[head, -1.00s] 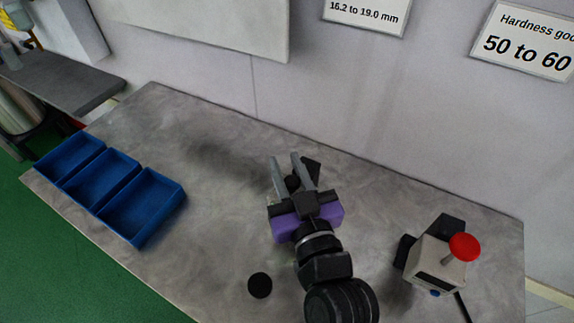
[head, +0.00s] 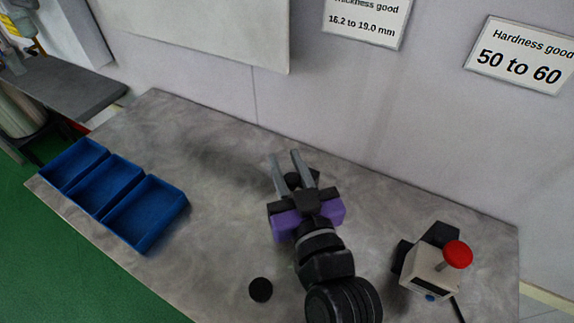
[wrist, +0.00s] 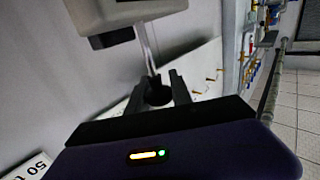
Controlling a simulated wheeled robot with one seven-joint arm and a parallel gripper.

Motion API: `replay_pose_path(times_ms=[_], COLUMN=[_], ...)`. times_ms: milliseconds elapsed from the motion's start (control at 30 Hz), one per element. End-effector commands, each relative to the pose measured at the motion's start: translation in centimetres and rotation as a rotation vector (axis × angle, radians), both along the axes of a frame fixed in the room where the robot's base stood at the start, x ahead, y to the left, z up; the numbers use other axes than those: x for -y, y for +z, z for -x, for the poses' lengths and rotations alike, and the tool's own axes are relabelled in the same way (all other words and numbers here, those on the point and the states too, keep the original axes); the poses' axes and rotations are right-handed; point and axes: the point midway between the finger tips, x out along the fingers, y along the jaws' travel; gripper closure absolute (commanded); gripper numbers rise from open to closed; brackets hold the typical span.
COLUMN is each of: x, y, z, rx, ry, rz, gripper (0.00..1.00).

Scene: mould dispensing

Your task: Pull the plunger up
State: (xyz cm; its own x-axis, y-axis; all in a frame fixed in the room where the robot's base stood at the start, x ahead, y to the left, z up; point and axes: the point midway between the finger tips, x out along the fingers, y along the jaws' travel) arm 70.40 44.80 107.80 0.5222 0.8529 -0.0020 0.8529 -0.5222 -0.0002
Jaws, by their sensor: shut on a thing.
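My gripper (head: 290,160), with a purple body, points away from the camera over the grey table in the head view. Its two grey fingers are around a small dark round knob (head: 292,180). In the wrist view the fingers (wrist: 156,84) close on this dark knob (wrist: 157,92), which I take for the plunger's end. A thin light rod (wrist: 147,48) runs from near the knob up to a pale box-shaped device (wrist: 120,10) at the picture's top. My gripper hides much of this device in the head view.
A pale gauge with a red ball knob (head: 458,254) stands at the right. A black disc (head: 260,290) lies on the table (head: 220,220) near the front. Three blue trays (head: 147,214) stand at the left. Bare table lies between trays and gripper. A wall (head: 440,130) closes the back.

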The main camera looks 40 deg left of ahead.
Motion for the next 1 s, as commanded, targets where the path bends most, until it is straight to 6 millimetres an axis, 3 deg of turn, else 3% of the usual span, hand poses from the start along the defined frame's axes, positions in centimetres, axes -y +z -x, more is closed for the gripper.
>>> replay_pose_path(times_ms=[167,200,267,667,1000], x=[0.0,0.0,0.0,0.5,4.9], y=[0.0,0.1,0.0,-0.2,-0.3], z=[0.0,0.0,0.0,0.3,3.0], rx=[0.002,0.002,0.002,0.001,0.001], ry=[0.000,-0.001,-0.001,-0.001,-0.002], rz=[-0.003,-0.003,-0.003,-0.001,-0.002], gripper=[1.00,0.66,0.54,0.54,0.54])
